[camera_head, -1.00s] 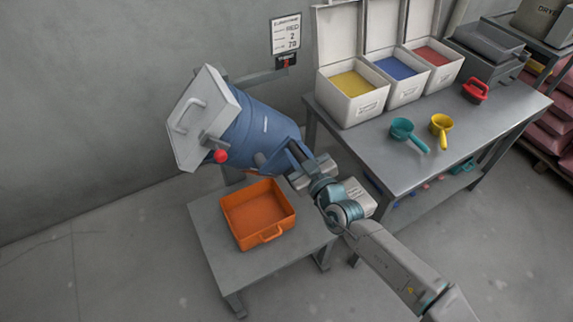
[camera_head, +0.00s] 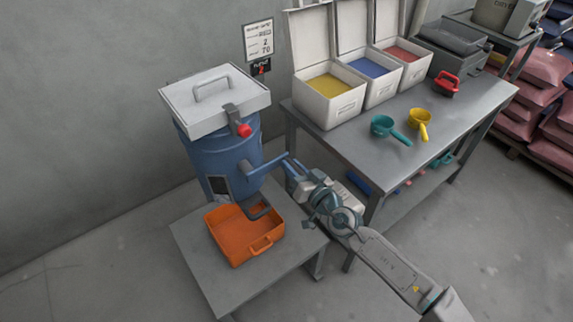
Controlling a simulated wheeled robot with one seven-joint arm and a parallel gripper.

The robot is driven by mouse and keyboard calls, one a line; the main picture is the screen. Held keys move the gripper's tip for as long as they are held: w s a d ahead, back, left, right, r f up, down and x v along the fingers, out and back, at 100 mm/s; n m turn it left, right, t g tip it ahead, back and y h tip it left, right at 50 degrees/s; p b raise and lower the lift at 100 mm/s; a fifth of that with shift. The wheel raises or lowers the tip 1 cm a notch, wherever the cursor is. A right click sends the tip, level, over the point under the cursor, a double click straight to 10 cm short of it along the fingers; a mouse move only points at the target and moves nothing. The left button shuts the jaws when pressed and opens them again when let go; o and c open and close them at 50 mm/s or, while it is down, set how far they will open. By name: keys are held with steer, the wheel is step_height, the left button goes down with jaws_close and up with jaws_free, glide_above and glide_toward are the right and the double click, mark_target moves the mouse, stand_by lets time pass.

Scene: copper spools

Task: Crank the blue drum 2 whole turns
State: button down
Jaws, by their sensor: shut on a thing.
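The blue drum (camera_head: 215,160) stands upright, with its white lid (camera_head: 213,95) shut on top and a red-knobbed latch (camera_head: 243,130) at the lid's front edge. A blue crank arm (camera_head: 268,165) sticks out from the drum's right side. My gripper (camera_head: 292,172) is shut on the crank's handle at its outer end, and the jaws partly hide the handle. A wall sign (camera_head: 259,40) with printed text hangs behind the drum. Below it a small dark counter (camera_head: 261,68) shows a red digit that looks like 2.
An orange tray (camera_head: 212,235) lies on the low grey table (camera_head: 200,278) just under the drum. The workbench (camera_head: 400,160) at right carries open bins of yellow, blue and red powder, a teal scoop (camera_head: 384,125), a yellow scoop (camera_head: 419,123) and a red scoop (camera_head: 446,84).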

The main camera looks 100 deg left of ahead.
steer(key=shift+f, duration=0.25)
stand_by(0.3)
steer(key=c, duration=1.2)
jaws_free()
steer(key=shift+o, duration=0.2)
steer(key=shift+w, duration=0.1)
steer(key=b+v, duration=0.1)
steer(key=v, duration=1.2)
steer(key=shift+w+d+b, duration=0.2)
steer(key=shift+w+b, duration=0.1)
steer(key=shift+w, duration=0.05)
